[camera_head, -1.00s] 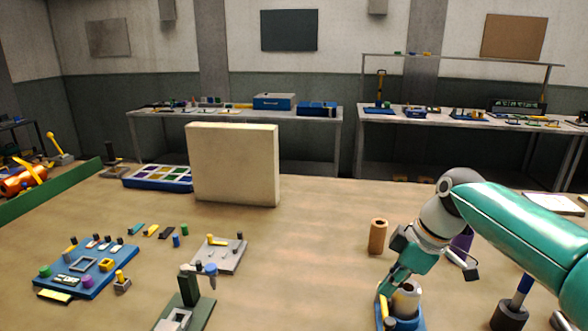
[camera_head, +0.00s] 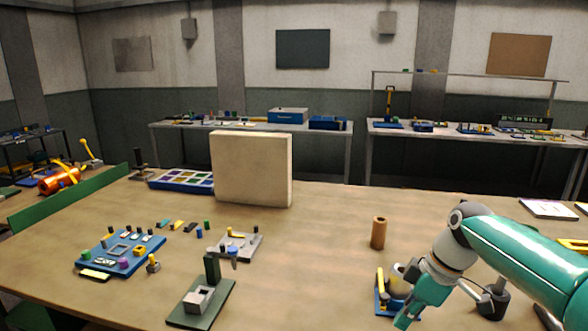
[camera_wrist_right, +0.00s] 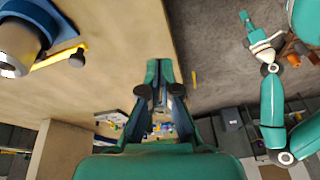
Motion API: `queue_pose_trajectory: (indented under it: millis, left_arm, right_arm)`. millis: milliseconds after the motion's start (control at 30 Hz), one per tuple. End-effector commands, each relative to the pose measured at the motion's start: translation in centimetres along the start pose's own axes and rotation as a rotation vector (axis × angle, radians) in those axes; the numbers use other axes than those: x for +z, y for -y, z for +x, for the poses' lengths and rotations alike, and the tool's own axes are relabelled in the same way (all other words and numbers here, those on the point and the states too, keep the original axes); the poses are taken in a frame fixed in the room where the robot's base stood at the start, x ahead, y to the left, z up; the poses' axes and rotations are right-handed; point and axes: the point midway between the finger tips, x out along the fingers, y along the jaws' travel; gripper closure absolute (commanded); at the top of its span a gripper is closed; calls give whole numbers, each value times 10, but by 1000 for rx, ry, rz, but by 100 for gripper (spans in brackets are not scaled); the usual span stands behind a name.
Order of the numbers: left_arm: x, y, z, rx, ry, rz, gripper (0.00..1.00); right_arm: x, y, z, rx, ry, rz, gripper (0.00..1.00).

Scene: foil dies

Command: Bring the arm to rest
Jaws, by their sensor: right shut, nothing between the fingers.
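My right arm comes in from the right edge of the head view. Its gripper (camera_head: 405,318) points down at the front of the table, in front of a small blue stand with a pale roller (camera_head: 399,285) that it partly hides. In the right wrist view the two fingers (camera_wrist_right: 165,72) lie together, shut with nothing between them. A second teal arm, apparently my left, hangs over the floor in the wrist view, with its small gripper (camera_wrist_right: 258,35) at the top. Its jaws are too small to read. The head view does not show it.
On the wooden table (camera_head: 320,240) stand a tan cylinder (camera_head: 378,233), a cream block (camera_head: 252,170), a blue parts board (camera_head: 112,262), a green-based fixture (camera_head: 212,288) and a grey plate (camera_head: 245,245). The table between the cylinder and the plate is clear.

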Motion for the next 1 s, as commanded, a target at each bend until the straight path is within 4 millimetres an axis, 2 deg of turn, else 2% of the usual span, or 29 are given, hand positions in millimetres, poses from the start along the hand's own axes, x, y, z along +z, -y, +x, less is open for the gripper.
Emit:
queue_pose_trajectory:
  millis: [267,367,467,567,600,667,700,800,900,1000]
  left_arm:
    - [0,0,0,0,0,0,100]
    - [0,0,0,0,0,0,100]
    - [0,0,0,0,0,0,100]
    - [0,0,1,0,0,0,100]
    - [0,0,0,0,0,0,100]
    - [0,0,0,0,0,0,100]
    - [0,0,0,0,0,0,100]
    - [0,0,0,0,0,0,100]
    - [0,0,0,0,0,0,100]
    - [0,0,0,0,0,0,100]
  right_arm:
    - [31,20,75,-172,85,40,100]
    - [43,31,110,-232,112,62,100]
    - [59,47,154,-291,140,109,100]
    - [80,76,211,-351,172,197,100]
    - [90,92,236,-369,185,245,100]
    - [105,119,271,-391,205,329,100]
    - [114,139,292,-398,217,392,100]
    - [136,192,336,-391,240,572,100]
    - [151,234,361,-346,242,754,100]
    - [157,258,372,-269,213,923,100]
